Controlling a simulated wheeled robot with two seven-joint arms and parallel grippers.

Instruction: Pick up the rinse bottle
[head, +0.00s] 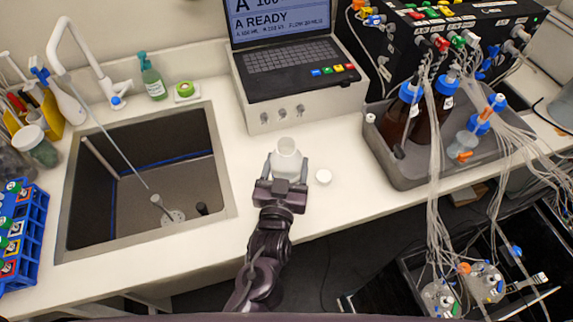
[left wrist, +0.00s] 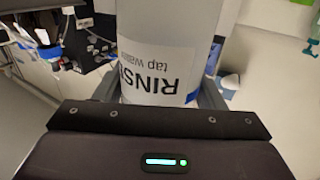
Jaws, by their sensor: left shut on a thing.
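The rinse bottle (head: 287,154) is white with an open neck, at the front of the counter right of the sink. In the left wrist view its label reads "RINS… tap wa…" on the bottle (left wrist: 165,50), which fills the space between the fingers. My left gripper (head: 286,168) is shut on the bottle, one finger on each side. I cannot tell whether the bottle's base touches the counter; the gripper hides it. A small white cap (head: 323,176) lies on the counter just right of the bottle. My right gripper is not in view.
A sink (head: 140,235) with a faucet (head: 90,60) is at left. A control console (head: 300,105) stands behind the bottle. A grey tray (head: 405,178) with brown bottles and tubing is at right. A blue rack (head: 22,235) is far left. The counter's front edge is close to the bottle.

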